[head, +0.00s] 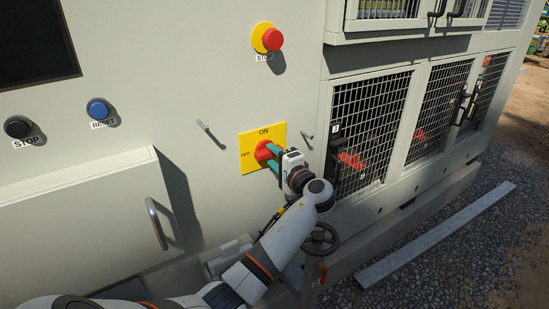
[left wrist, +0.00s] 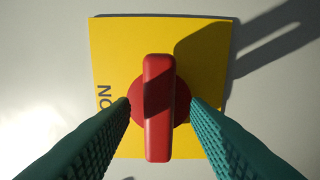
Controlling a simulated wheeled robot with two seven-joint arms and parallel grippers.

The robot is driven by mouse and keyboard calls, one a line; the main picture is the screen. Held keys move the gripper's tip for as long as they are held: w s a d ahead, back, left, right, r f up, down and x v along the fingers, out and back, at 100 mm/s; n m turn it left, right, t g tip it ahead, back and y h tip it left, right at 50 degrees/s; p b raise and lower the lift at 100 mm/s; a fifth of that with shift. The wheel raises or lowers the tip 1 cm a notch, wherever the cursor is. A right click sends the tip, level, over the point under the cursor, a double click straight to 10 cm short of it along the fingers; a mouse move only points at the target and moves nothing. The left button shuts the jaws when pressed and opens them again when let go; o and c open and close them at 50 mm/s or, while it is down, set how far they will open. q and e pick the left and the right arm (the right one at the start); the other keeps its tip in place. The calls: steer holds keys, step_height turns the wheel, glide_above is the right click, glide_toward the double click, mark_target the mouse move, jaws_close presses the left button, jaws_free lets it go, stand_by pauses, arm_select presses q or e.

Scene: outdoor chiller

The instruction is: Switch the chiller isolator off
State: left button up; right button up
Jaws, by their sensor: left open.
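The isolator is a red rotary handle (head: 264,151) on a yellow plate (head: 246,142) marked ON at the top and OFF at the left. In the left wrist view the red grip bar (left wrist: 158,110) stands upright in the picture, crosswise to the direction of the ON mark, so it lies level along the OFF side. My left gripper (head: 272,157) is open, its teal fingers above and below the handle. In the left wrist view the fingers (left wrist: 160,112) flank the bar with gaps on both sides. The OFF mark is hidden there. My right gripper is out of view.
A red emergency stop button (head: 272,39) is above the plate. Black STOP (head: 18,127) and blue RESET (head: 98,110) buttons are at left. A box with a handle (head: 157,224) juts out at lower left. Mesh doors (head: 368,125) are at right; a valve wheel (head: 321,239) is below.

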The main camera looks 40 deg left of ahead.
arm_select(q)
steer(key=b+v, duration=0.3)
steer(key=v, duration=0.9)
steer(key=shift+w, duration=0.1)
